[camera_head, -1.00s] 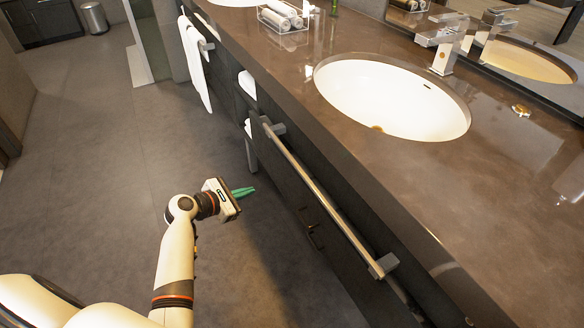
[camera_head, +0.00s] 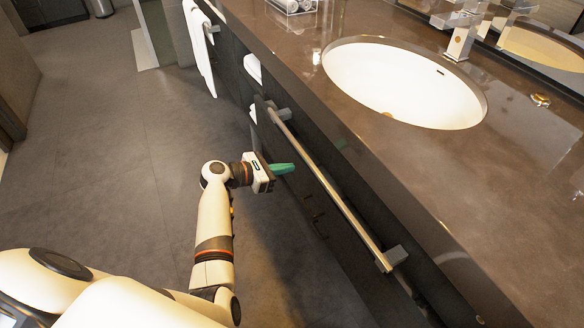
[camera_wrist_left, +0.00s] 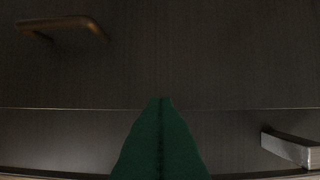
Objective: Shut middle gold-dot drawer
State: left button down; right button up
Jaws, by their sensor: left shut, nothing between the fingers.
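The dark vanity front (camera_head: 290,190) runs below the counter, and a dark handle (camera_head: 318,212) shows on it. In the left wrist view a dark panel (camera_wrist_left: 200,60) fills most of the picture, with a bronze-coloured handle (camera_wrist_left: 65,24) at upper left and a thin horizontal seam below. I cannot make out a gold dot or tell which drawer this is. My left gripper (camera_head: 284,169) has green fingers, shut and empty, pointing at the front. Its fingers (camera_wrist_left: 160,115) also show in the wrist view; contact with the panel cannot be told. My right gripper is not in view.
A long metal bar (camera_head: 325,185) runs along the front above my left gripper; a metal bracket (camera_wrist_left: 290,147) shows in the wrist view. The counter (camera_head: 440,190) with its sink (camera_head: 400,85) overhangs at right. Open floor (camera_head: 110,150) lies to the left.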

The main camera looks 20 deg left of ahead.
aim_at(300, 162)
pick_arm(q)
jog(key=shift+w+d, duration=0.75)
jog(key=shift+w, duration=0.2)
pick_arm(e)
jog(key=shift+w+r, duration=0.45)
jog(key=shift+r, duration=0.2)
pick_arm(q)
jog(key=shift+w+d+p, duration=0.65)
jog(key=shift+w+d, duration=0.15)
jog(key=shift+w, duration=0.2)
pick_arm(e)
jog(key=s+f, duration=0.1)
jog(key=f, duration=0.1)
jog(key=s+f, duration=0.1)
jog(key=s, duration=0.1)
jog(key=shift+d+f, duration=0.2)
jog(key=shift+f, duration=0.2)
